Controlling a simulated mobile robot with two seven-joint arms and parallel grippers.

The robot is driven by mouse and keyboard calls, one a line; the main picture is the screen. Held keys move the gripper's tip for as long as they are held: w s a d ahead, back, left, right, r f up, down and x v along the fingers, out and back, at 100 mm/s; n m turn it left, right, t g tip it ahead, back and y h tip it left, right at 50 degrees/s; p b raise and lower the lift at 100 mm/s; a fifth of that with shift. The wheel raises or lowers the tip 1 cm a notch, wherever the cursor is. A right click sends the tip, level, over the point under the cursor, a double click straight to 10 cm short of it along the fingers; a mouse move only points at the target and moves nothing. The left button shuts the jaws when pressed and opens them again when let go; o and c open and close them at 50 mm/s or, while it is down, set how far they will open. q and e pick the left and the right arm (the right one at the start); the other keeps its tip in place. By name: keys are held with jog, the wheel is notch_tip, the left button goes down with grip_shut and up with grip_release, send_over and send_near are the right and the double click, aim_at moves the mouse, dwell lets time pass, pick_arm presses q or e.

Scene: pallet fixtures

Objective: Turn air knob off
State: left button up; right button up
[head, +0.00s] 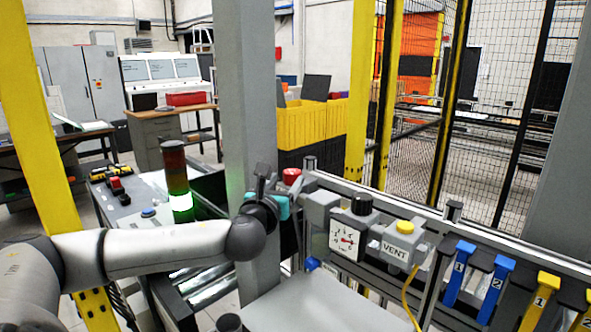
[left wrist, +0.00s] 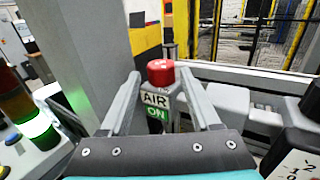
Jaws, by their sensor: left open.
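The red air knob (head: 291,175) sits at the left end of the fixture rail, just right of the grey post. In the left wrist view the knob (left wrist: 161,72) stands on a grey block whose label (left wrist: 155,103) reads "AIR" with "ON" on green. My left gripper (head: 266,180) is open. In the left wrist view its two fingers reach forward, one to either side of the knob and its block. The knob shows between the fingertips, and I see no grip on it. Whether a finger touches it I cannot tell. My right gripper is not in view.
A thick grey post (head: 249,110) stands close by my left gripper. Right along the rail are a gauge (head: 346,240) with a black knob, a yellow-topped VENT box (head: 398,250) and blue and yellow numbered levers. A lit signal tower (head: 178,185) stands at the left.

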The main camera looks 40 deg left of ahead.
aim_at(294, 170)
pick_arm(q)
jog(key=shift+p+x, duration=0.4)
jog(key=shift+x, duration=3.95)
grip_shut()
